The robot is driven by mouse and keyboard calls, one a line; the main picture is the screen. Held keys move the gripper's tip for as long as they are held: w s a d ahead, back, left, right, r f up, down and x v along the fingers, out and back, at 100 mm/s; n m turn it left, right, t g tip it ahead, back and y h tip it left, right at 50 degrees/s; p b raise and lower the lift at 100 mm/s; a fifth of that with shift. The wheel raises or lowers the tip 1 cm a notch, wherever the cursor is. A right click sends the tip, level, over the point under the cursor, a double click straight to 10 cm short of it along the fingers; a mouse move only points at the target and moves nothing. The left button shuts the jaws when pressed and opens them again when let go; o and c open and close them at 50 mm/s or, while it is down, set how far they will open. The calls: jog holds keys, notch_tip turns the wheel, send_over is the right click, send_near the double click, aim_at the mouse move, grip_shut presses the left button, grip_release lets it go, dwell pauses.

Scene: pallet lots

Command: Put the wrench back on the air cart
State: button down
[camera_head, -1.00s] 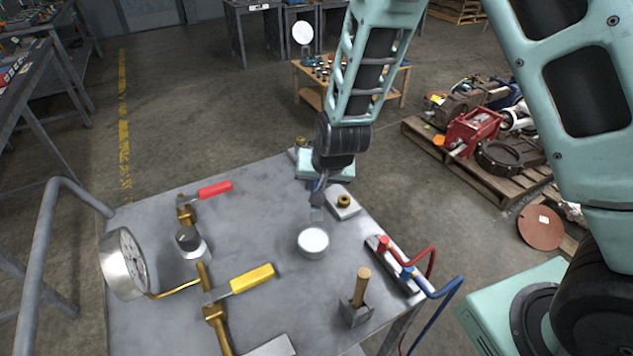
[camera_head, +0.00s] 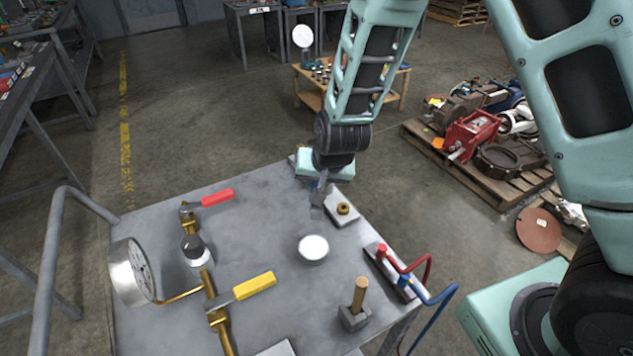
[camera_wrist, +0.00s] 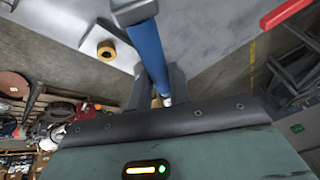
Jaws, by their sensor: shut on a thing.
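The air cart (camera_head: 170,225) has a grey metal top and fills the lower left and middle of the head view. My gripper (camera_head: 322,182) is over the cart's far right part, seen small and partly hidden by my wrist. In the wrist view my gripper (camera_wrist: 160,92) is shut on the wrench (camera_wrist: 149,45), around its blue handle. The wrench's grey head (camera_wrist: 132,10) points away from the fingers, cut by the top edge. In the head view the wrench (camera_head: 317,204) hangs below my gripper. I cannot tell whether it touches the cart top.
The cart carries a gauge (camera_head: 132,272), a red-handled valve (camera_head: 216,198), a yellow-handled valve (camera_head: 254,286), a white disc (camera_head: 313,247), a plate with a brass ring (camera_head: 343,209), a wooden-handled block (camera_head: 357,305) and red and blue hoses (camera_head: 428,292). A loaded pallet (camera_head: 480,170) stands right.

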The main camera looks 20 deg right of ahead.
jog(key=shift+r+p, duration=0.3)
jog(key=shift+r, duration=0.25)
jog(key=shift+f, duration=0.1)
